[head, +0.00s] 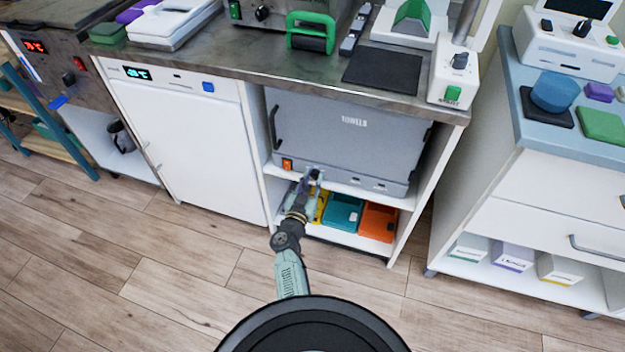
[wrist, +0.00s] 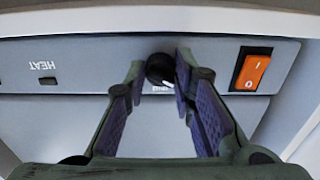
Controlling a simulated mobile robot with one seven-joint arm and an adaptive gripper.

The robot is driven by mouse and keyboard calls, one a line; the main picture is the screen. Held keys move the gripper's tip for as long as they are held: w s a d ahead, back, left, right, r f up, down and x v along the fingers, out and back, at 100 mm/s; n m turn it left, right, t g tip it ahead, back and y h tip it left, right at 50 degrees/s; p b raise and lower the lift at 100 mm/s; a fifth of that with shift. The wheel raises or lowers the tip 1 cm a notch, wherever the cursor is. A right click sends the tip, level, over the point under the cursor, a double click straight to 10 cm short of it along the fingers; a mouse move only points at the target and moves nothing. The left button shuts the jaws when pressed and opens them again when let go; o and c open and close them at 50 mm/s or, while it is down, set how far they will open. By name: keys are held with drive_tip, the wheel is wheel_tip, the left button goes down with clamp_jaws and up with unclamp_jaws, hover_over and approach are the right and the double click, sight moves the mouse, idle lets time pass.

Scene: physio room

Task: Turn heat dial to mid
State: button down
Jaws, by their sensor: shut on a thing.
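The heat dial is a small black knob (wrist: 161,69) with a white pointer mark, on the lower front strip of the grey towel warmer (head: 350,135). My gripper (wrist: 160,75) reaches the dial with its purple-padded fingers on both sides of the knob, shut on it. In the head view my gripper (head: 312,176) is at the lower left of the warmer's front and hides most of the dial. Text beneath the knob is partly covered and too small to read.
An orange rocker switch (wrist: 252,72) sits beside the dial on the same strip, close to my fingers. A HEAT label (wrist: 43,65) is on the other side. Coloured boxes, including an orange one (head: 378,222), stand on the shelf below. The wooden floor in front is clear.

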drive_tip(key=shift+m, duration=0.3)
drive_tip(key=m, duration=0.5)
drive_tip(key=shift+p, duration=0.4)
drive_tip(key=m, duration=0.6)
drive_tip(key=shift+b, duration=0.3)
drive_tip(key=shift+a, duration=0.1)
drive_tip(key=c, duration=1.3)
unclamp_jaws()
drive_tip(key=shift+c, duration=0.2)
